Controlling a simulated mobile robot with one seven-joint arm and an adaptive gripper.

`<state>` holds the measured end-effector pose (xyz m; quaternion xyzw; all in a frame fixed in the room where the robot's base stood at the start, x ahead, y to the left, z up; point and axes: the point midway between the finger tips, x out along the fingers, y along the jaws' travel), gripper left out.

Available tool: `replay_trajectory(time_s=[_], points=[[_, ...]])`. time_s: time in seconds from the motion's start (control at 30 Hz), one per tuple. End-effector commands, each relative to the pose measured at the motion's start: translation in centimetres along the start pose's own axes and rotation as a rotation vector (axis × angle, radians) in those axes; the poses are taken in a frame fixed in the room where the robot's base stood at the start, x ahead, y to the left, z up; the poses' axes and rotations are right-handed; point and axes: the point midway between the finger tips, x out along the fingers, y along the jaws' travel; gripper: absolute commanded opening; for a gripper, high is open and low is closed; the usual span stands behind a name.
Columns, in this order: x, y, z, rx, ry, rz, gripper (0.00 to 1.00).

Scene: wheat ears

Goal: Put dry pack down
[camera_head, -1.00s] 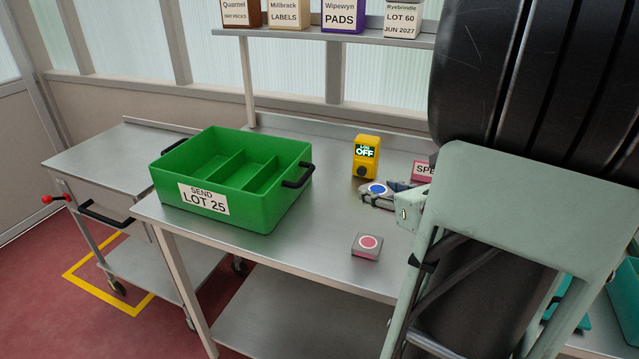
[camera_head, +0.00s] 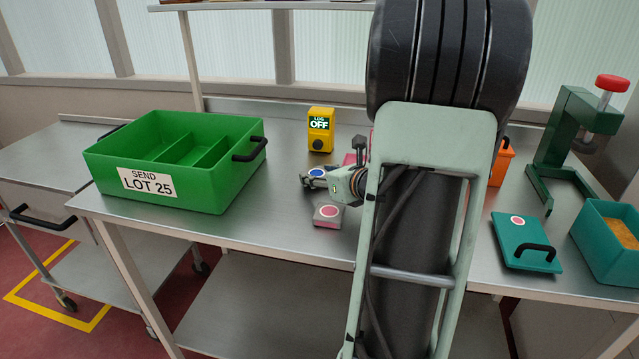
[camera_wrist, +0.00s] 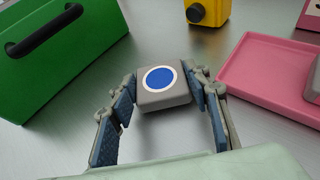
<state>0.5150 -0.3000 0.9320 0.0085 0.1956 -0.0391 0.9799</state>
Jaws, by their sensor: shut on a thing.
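A grey square pack with a blue disc on top sits between the fingers of my gripper (camera_wrist: 162,80). The pack (camera_wrist: 165,98) fills the gap, with a finger against each side. In the head view the pack's blue disc (camera_head: 317,172) and my gripper (camera_head: 313,180) are over the steel bench, between the yellow box and a second grey pack with a red disc (camera_head: 328,215). I cannot tell whether the held pack touches the bench.
A green divided crate (camera_head: 150,200) marked SEND LOT 25 stands left; its side and handle fill the wrist view's upper left. A yellow box (camera_head: 320,130) reading LOG OFF is behind. A pink tray (camera_wrist: 240,85) lies right. A teal lid (camera_head: 525,242) and tub (camera_head: 600,240) are further right.

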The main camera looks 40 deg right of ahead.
Motion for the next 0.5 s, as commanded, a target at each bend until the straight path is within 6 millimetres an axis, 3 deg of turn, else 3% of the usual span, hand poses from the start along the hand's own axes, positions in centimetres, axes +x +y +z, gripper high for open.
replay_trajectory(time_s=[0.4,0.43,0.5], points=[[0.31,0.03,-0.73,-0.001,-0.001,0.001,0.19],[0.26,0.03,-0.64,-0.001,-0.001,0.000,0.46],[0.24,0.03,-0.58,-0.001,-0.001,0.001,0.54]])
